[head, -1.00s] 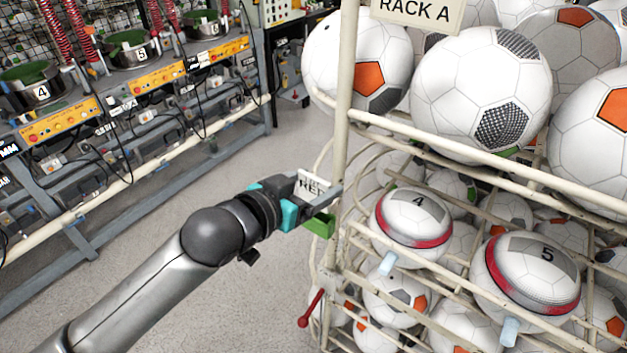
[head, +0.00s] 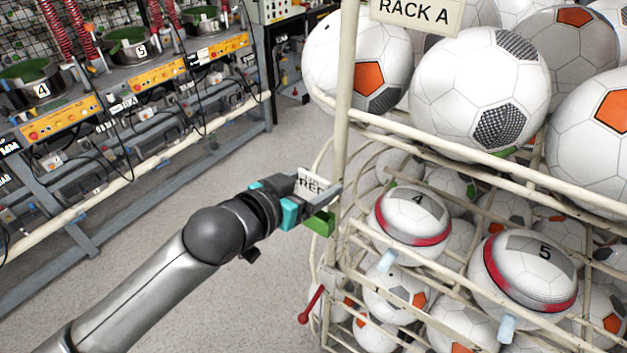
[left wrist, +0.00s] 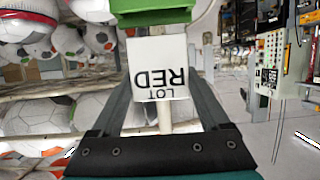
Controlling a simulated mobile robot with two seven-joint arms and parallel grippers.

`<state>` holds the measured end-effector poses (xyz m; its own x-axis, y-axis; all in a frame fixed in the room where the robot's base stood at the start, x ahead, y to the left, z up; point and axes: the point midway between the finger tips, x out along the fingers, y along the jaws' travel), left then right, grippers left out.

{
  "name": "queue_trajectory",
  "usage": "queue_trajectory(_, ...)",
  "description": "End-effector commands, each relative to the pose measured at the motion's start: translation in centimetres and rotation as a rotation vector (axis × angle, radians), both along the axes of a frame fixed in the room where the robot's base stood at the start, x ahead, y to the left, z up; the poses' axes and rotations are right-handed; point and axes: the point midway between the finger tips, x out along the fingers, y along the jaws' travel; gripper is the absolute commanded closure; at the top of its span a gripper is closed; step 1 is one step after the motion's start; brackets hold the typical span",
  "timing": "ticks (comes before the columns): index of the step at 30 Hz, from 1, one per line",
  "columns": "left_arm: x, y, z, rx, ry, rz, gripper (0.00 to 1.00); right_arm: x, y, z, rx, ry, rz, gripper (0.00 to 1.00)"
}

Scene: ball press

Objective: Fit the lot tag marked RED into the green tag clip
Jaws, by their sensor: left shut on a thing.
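The white lot tag marked RED (head: 309,184) is between the fingers of my left gripper (head: 325,195), beside the rack post. In the left wrist view the tag (left wrist: 160,68) reads "LOT RED" upside down, and my left gripper (left wrist: 162,95) is shut on it. The green tag clip (head: 320,223) is on the rack post, just below the fingertips in the head view. In the left wrist view the clip (left wrist: 150,8) is at the top edge, right at the tag's far edge. I cannot tell how far the tag sits in the clip. My right gripper is not in view.
The cream rack (head: 345,110) labelled RACK A (head: 415,12) holds many balls on the right. A red-handled lever (head: 312,305) sticks out low on it. A workbench with orange control boxes (head: 157,78) stands at the left. Bare floor (head: 240,300) lies between.

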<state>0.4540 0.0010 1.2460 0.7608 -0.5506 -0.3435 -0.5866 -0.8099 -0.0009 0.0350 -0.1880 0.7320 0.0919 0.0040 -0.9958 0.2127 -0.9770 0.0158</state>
Motion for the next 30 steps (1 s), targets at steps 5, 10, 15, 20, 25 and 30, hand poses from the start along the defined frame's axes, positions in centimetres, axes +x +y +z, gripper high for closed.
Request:
queue_trajectory(5,-0.01,-0.01,-0.01,0.000,0.000,0.000,0.74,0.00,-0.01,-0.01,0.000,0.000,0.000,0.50)
queue_trajectory(10,-0.02,-0.02,0.01,-0.001,0.001,-0.001,0.74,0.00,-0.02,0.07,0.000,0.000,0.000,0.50)
queue_trajectory(15,-0.02,-0.01,0.07,0.000,0.001,0.000,0.74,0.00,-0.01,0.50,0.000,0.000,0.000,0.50)
queue_trajectory(20,-0.04,-0.02,0.04,0.000,0.001,0.000,0.74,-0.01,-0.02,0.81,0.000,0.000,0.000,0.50)
queue_trajectory(25,-0.04,-0.02,-0.02,0.000,0.000,0.000,0.74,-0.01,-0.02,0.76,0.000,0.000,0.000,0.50)
queue_trajectory(30,-0.03,-0.03,-0.02,0.000,0.000,0.000,0.74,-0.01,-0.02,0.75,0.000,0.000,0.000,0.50)
